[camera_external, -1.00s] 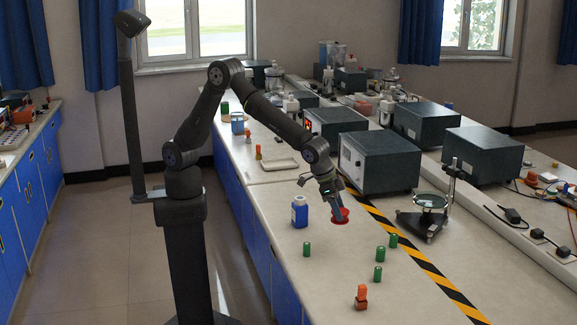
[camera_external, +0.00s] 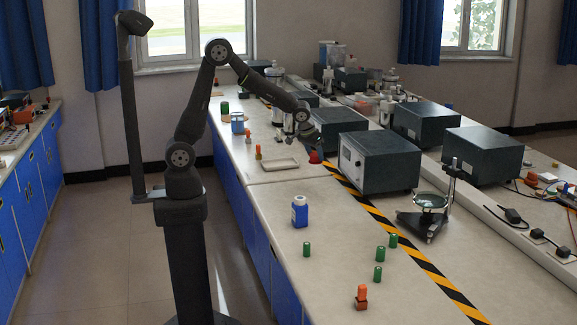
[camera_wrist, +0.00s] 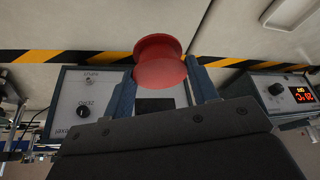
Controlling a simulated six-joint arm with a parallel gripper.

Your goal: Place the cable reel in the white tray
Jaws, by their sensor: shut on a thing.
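The red cable reel (camera_external: 315,157) is held in my gripper (camera_external: 312,150), above the bench and to the right of the white tray. In the wrist view the reel (camera_wrist: 160,62) sits between the two blue-grey fingers of my gripper (camera_wrist: 164,85), which is shut on it. The white tray (camera_external: 294,168) lies flat on the bench and looks empty. A corner of the tray (camera_wrist: 284,14) also shows at the top right of the wrist view. How high the reel is above the bench is hard to tell.
Grey instrument boxes (camera_external: 380,165) stand close to the right of my gripper, beside black-and-yellow floor tape (camera_external: 400,236) on the bench. A blue bottle (camera_external: 300,213), several green cylinders (camera_external: 379,273) and an orange-brown stack (camera_external: 361,298) stand nearer. The bench between bottle and tray is clear.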

